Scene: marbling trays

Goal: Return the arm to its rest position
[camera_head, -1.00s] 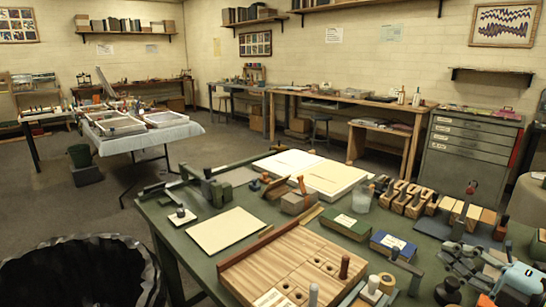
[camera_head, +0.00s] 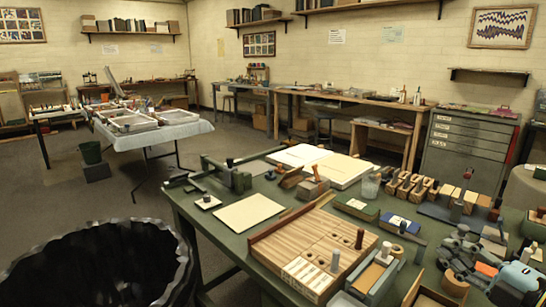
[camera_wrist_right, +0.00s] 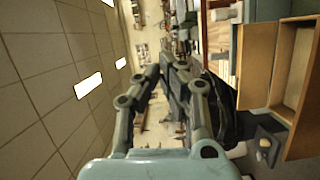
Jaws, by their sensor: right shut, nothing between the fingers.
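My right gripper (camera_head: 458,250) is at the lower right of the head view, over the right part of the green work table (camera_head: 232,231). A pale blue part of my right arm shows just beside it. In the right wrist view the gripper (camera_wrist_right: 166,72) has its two grey fingers close together, with nothing between them. My left arm and left gripper are not in view.
A striped wooden board (camera_head: 315,245) with pegs, a pale sheet (camera_head: 249,212) and several small tools cover the table. A black-lined bin (camera_head: 100,268) stands at the lower left. A grey drawer cabinet (camera_head: 468,150) stands behind. Open floor lies left of the table.

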